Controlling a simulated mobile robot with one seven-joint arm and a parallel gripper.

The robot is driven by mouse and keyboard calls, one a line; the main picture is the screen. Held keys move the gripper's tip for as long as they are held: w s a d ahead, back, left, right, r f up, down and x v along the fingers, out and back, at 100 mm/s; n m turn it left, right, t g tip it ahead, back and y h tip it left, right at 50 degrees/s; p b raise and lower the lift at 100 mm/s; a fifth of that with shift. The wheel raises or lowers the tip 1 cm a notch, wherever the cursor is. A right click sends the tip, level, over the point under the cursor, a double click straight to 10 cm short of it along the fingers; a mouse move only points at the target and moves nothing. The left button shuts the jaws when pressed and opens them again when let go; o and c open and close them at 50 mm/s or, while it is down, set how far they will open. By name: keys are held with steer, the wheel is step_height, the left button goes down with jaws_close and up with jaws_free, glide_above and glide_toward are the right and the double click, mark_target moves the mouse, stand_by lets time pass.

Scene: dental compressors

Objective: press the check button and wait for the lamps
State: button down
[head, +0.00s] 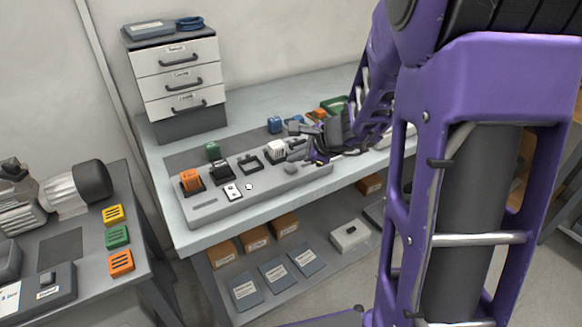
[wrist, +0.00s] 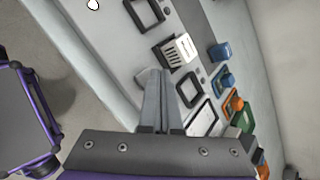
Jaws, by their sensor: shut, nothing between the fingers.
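A long grey panel (head: 262,189) lies on the bench. A small white round piece (head: 249,187), which may be the check button, sits near its front edge; it shows at the top of the wrist view (wrist: 93,4).
The panel holds an orange block (head: 191,181), a black block (head: 222,172) and an empty dark frame (head: 250,163). Green and blue blocks stand behind. A drawer cabinet (head: 178,75) stands at the back left. Boxes sit on the shelf below.

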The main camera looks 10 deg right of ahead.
mark_target(295, 169)
steer(key=shift+f, duration=0.1)
steer(key=shift+f+b, duration=0.35)
steer(key=shift+b, duration=0.2)
steer(key=shift+f, duration=0.5)
stand_by(0.7)
steer(key=shift+r+p, duration=0.7)
steer(key=shift+r, duration=0.25)
step_height(295, 169, up, 5)
steer(key=p, duration=0.4)
stand_by(0.6)
